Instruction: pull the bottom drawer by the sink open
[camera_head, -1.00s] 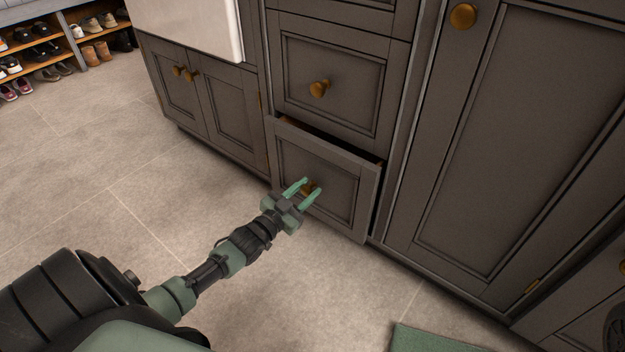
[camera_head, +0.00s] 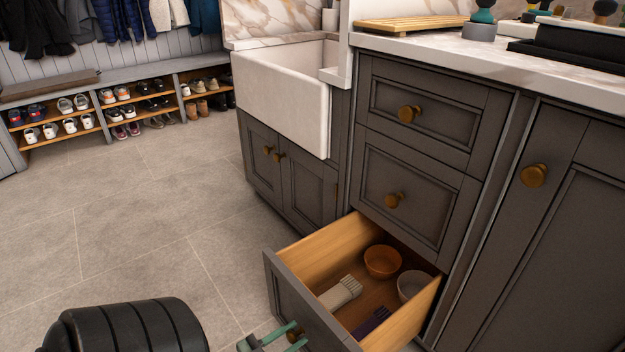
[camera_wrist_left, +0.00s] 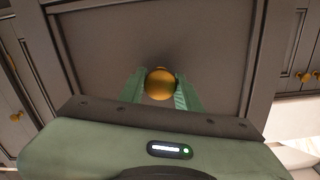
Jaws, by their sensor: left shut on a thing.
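The bottom drawer (camera_head: 310,312) by the sink stands well open, pulled out from the dark grey cabinet. Inside it lie an orange bowl (camera_head: 382,262), a pale bowl (camera_head: 411,285), a pale brush (camera_head: 341,293) and a dark purple item (camera_head: 372,322). My left gripper (camera_head: 293,335) is at the drawer front, at the bottom edge of the head view. In the left wrist view its green fingers (camera_wrist_left: 160,88) are shut on the round brass knob (camera_wrist_left: 159,84), one on each side. My right gripper is not in view.
The white sink (camera_head: 282,95) sits above closed double doors (camera_head: 290,180), left of the drawer. Two closed drawers are above the open one. A shoe bench (camera_head: 110,100) stands at the far left. The tiled floor (camera_head: 130,225) in between is clear.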

